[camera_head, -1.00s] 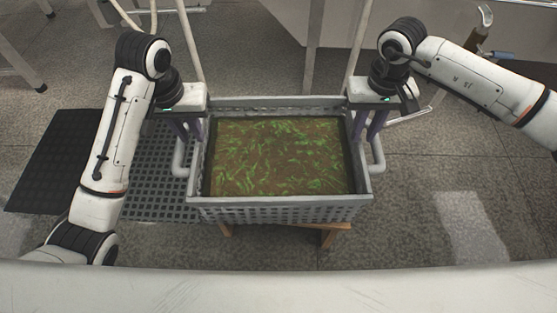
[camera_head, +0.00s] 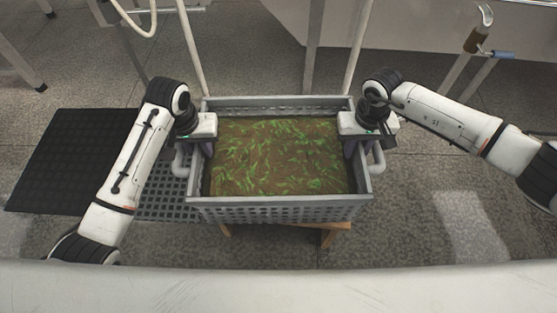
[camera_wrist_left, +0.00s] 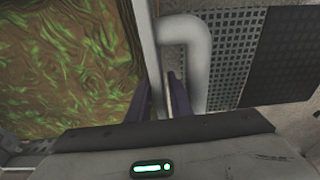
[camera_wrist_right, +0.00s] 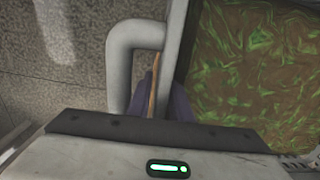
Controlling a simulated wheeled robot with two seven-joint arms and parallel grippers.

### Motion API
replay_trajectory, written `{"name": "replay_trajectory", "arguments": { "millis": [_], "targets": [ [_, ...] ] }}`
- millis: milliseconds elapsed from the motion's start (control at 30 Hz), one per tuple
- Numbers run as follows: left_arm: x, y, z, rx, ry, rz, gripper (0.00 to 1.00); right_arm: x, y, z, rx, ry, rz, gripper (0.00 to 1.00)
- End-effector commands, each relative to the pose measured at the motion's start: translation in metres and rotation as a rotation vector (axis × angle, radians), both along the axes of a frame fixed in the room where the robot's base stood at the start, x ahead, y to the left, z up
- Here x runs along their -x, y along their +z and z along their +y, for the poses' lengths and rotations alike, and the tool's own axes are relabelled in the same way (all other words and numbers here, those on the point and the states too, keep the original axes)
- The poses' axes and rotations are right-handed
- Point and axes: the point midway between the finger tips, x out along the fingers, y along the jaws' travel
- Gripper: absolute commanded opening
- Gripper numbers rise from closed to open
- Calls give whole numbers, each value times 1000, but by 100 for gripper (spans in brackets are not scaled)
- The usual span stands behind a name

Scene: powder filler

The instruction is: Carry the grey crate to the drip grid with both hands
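The grey crate (camera_head: 280,205) stands level on a small wooden stool (camera_head: 333,236), filled with brown-green matter. Its left handle (camera_wrist_left: 195,60) and right handle (camera_wrist_right: 117,65) are bent grey bars outside the end walls. My left gripper (camera_wrist_left: 158,95) is low at the left wall, one purple finger inside and one between wall and handle. My right gripper (camera_wrist_right: 166,95) straddles the right wall likewise. Both look open, with narrow gaps beside the wall; the fingertips are partly hidden. The perforated grey grid (camera_head: 160,206), seemingly the drip grid, lies left of the crate, partly behind my left arm.
A black tiled mat (camera_head: 65,160) lies at the far left against the grid. Thin table legs and pale hoses rise behind the crate. A tap-like fitting (camera_head: 478,40) is at the back right. The floor right of the crate is clear.

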Motion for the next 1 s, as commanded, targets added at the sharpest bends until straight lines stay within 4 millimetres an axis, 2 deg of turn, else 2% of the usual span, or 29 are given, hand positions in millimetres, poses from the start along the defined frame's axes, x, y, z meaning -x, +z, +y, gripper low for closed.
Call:
{"name": "replay_trajectory", "arguments": {
  "millis": [100,200,1000],
  "targets": [
    [0,0,0,0,0,1,17,0,0,0,0,0,0,17],
    [0,0,0,0,0,1,0,0,0,0,0,0,0,0],
    [0,1,0,0,0,1,0,0,0,0,0,-1,1,0]
  ]
}}
